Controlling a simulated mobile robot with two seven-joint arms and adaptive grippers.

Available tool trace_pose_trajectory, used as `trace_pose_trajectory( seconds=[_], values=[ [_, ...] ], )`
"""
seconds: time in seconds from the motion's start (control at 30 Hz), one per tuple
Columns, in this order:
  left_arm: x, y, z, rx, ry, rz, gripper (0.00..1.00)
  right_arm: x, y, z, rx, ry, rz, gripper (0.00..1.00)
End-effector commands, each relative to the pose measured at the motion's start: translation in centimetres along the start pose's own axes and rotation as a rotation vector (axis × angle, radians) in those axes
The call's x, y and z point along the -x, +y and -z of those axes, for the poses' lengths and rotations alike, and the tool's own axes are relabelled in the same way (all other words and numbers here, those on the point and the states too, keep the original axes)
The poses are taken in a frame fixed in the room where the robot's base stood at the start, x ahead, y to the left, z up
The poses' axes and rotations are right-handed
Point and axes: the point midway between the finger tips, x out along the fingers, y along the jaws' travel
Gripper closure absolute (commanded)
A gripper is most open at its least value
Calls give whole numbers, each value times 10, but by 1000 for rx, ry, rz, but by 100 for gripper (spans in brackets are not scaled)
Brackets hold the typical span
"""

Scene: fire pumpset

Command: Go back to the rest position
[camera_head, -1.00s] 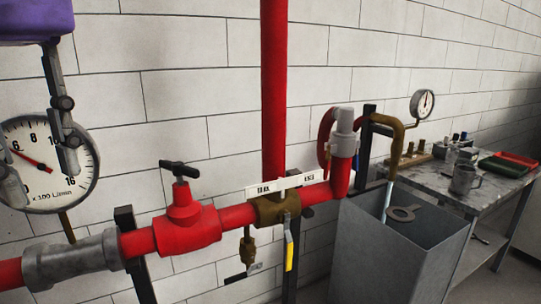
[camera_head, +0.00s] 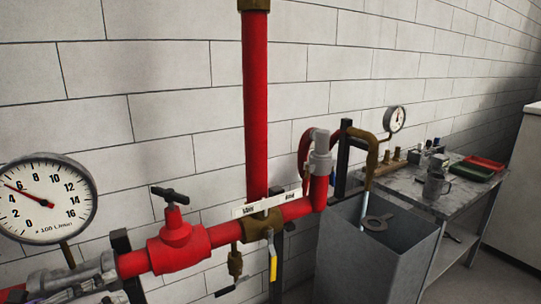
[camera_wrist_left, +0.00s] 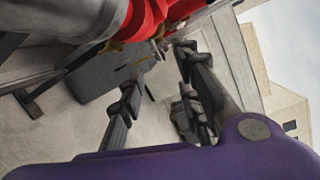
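My left gripper (camera_head: 98,278) is low at the left of the head view, in front of the pipe's left end. Its grey fingers partly cover the grey coupling there. In the left wrist view my left gripper (camera_wrist_left: 157,72) has its two fingers spread apart, with nothing between them. The purple gripper body fills the bottom of that view. A red pipe part (camera_wrist_left: 150,15) shows at its top. My right gripper is not in view.
A round flow gauge (camera_head: 45,198) stands above the pipe. A red valve (camera_head: 177,247) with a black handle, an upright red pipe (camera_head: 256,110) and a brass valve (camera_head: 262,224) follow rightward. A grey open bin (camera_head: 375,262) and a cluttered table (camera_head: 408,185) stand at right.

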Motion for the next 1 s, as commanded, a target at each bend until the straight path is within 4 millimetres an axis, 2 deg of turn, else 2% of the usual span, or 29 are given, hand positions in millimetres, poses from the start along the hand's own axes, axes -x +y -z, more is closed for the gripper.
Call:
trace_pose_trajectory(
  seconds=[0.03,0.17,0.2,0.27,0.3,0.37,0.43,0.5,0.6,0.7,0.83,1.0],
  values=[
    [14,23,7,155,-110,-14,69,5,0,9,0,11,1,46],
    [48,94,40,546,-374,-70,69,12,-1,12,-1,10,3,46],
    [58,115,56,667,-453,-87,69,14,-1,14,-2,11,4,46],
    [74,144,85,850,-571,-111,69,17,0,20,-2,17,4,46],
    [83,162,108,971,-648,-125,69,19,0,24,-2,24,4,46],
    [95,185,145,1150,-760,-144,69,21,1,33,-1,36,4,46],
    [105,206,191,1350,-881,-165,69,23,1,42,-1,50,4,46],
    [109,220,236,1530,-986,-181,69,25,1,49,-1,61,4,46],
    [109,230,292,1739,-1103,-200,69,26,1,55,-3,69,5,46],
    [106,232,330,1880,-1180,-213,69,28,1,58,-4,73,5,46],
    [104,234,354,1965,-1226,-225,69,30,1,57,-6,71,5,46],
    [104,235,358,1978,-1234,-230,69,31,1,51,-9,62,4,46]
  ],
)
